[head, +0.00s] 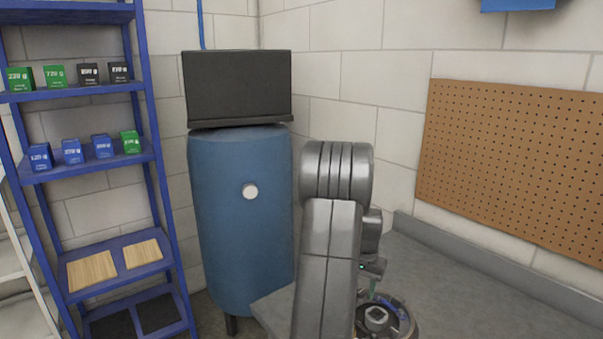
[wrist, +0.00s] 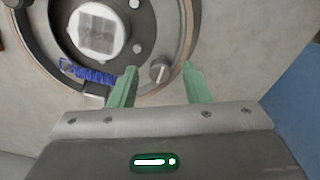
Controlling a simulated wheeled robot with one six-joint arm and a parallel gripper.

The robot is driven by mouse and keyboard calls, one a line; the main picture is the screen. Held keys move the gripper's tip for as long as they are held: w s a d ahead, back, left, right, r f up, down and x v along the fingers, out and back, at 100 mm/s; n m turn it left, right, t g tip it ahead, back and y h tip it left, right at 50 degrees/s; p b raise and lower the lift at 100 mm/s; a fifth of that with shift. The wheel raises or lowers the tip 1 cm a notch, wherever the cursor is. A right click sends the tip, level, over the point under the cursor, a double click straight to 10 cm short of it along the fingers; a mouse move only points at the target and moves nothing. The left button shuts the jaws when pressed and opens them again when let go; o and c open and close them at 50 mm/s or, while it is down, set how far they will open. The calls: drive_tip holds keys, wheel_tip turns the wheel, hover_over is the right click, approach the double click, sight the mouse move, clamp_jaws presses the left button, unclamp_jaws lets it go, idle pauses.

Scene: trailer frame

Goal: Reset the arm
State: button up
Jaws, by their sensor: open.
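My gripper (wrist: 160,78) is open in the wrist view, with its two green fingers apart. It is over a round, dark device (wrist: 62,15) with a white square-faced hub, a coiled blue cable and a small knob. The knob (wrist: 158,71) shows between the fingertips; I cannot tell whether they touch it. In the head view the same round device (head: 401,318) is on the grey worktop, partly hidden behind my arm (head: 335,230). The arm is bent downward, and the gripper is mostly hidden there.
A blue shelf rack (head: 150,150) with small boxes and wooden boards stands at the left. A blue tank (head: 235,220) with a dark box (head: 237,88) above it stands behind my arm. A pegboard (head: 515,165) hangs at the right above bare grey worktop (head: 460,290).

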drive_tip(key=n, duration=0.3)
drive_tip(key=shift+n+p, duration=0.3)
drive_tip(key=shift+n, duration=0.1)
drive_tip(key=n+p, duration=0.1)
drive_tip(key=n, duration=0.3)
drive_tip(key=n+p, duration=0.1)
drive_tip(key=n, duration=0.3)
drive_tip(key=shift+n+p, duration=0.3)
drive_tip(key=shift+a+n+p, duration=0.1)
drive_tip(key=shift+n+p, duration=0.35)
drive_tip(key=shift+n, duration=0.85)
